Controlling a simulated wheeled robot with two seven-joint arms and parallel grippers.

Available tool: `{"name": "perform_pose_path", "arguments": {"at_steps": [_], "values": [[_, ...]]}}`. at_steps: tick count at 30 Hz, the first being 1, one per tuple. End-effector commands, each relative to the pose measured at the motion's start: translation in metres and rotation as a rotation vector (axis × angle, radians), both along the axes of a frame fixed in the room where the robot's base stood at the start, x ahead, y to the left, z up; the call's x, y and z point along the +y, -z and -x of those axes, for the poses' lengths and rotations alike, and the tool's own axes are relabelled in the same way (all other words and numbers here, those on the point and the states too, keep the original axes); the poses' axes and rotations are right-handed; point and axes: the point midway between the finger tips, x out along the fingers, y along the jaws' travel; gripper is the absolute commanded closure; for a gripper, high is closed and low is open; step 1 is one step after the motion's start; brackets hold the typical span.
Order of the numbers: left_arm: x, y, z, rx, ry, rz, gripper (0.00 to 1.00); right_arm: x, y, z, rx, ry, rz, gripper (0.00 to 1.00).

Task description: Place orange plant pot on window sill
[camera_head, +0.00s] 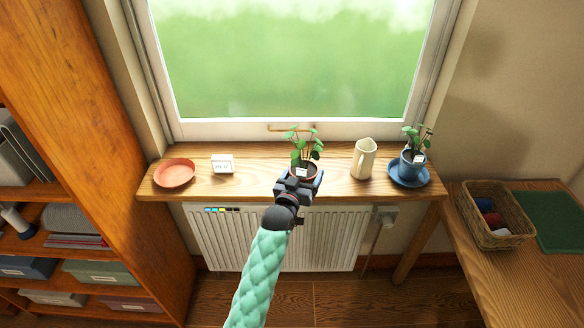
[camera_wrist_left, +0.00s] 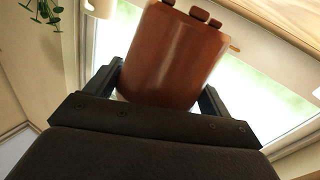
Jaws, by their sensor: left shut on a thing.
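The orange plant pot (camera_wrist_left: 170,58) fills the middle of the left wrist view, between the two fingers of my left gripper (camera_wrist_left: 163,85). The gripper is shut on the pot. The pot is at the middle of the wooden window sill (camera_head: 240,189); I cannot tell whether its base touches the sill. My right gripper does not show.
On the sill stand an orange saucer (camera_head: 174,173), a small white card or block (camera_head: 222,164), a cream jug (camera_head: 363,159), and a blue pot (camera_head: 411,162) on a blue saucer (camera_head: 408,179). A radiator (camera_head: 335,235) is below. A basket (camera_head: 480,233) sits on the right-hand table.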

Motion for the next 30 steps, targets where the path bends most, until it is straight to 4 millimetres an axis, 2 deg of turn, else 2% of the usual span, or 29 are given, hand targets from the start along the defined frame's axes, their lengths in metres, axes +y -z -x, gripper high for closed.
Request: {"name": "perform_pose_path", "arguments": {"at_steps": [1, 7, 12, 15, 18, 22, 30], "values": [[-0.016, -0.021, -0.007, -0.004, 0.025, 0.000, 0.58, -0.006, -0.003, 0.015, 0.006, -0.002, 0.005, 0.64], [-0.066, -0.049, -0.024, -0.003, 0.106, 0.000, 0.58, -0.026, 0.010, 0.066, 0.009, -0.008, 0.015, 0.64], [-0.090, -0.061, -0.031, -0.002, 0.145, 0.000, 0.58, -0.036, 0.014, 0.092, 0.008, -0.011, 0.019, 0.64], [-0.095, -0.063, -0.034, -0.002, 0.155, 0.000, 0.58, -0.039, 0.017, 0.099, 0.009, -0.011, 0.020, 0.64], [-0.090, -0.056, -0.037, -0.001, 0.158, 0.000, 0.58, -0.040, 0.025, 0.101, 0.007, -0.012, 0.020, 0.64], [-0.074, -0.043, -0.045, -0.002, 0.158, -0.001, 0.58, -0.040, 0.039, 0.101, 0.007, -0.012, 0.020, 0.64], [-0.046, -0.025, -0.060, -0.002, 0.158, -0.001, 0.58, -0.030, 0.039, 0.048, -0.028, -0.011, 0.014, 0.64]]}}
